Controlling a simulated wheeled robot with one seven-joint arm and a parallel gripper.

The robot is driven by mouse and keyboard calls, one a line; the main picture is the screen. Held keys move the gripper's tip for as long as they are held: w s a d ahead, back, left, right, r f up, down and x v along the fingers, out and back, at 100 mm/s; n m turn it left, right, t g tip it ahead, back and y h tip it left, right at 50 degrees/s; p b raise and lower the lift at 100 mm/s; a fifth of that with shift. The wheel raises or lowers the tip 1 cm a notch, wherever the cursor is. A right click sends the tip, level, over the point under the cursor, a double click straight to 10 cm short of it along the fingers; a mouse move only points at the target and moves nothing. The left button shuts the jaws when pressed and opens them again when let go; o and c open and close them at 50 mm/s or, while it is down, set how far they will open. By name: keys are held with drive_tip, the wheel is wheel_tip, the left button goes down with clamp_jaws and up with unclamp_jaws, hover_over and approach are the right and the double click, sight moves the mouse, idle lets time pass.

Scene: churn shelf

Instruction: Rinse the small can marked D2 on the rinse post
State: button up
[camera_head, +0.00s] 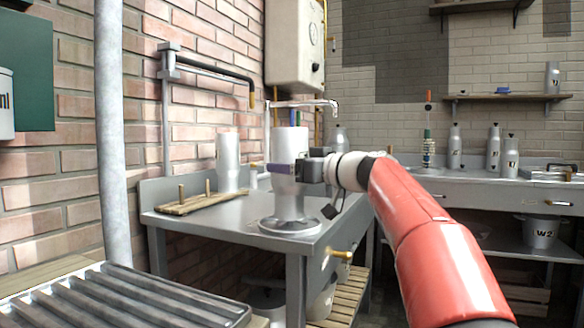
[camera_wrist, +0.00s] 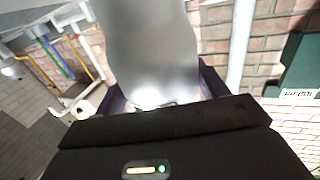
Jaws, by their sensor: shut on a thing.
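My gripper (camera_head: 290,172) is shut on a plain silver can (camera_head: 291,143) above the front of the metal bench. The can is wide at the top and narrows downward, so it looks upside down. No D2 marking shows on the visible side.
A wooden peg rack (camera_head: 190,203) stands on the bench at left with another silver can (camera_head: 228,162). A tap spout (camera_head: 310,103) is just behind and above the held can. A vertical pipe (camera_head: 112,130) and a ribbed metal rack (camera_head: 120,298) are nearer left. Several bottles stand on the far counter.

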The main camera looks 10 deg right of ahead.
sight(292, 134)
idle(0.4)
drive_tip(key=shift+r+p, duration=2.55)
drive_tip(key=shift+r, duration=0.95)
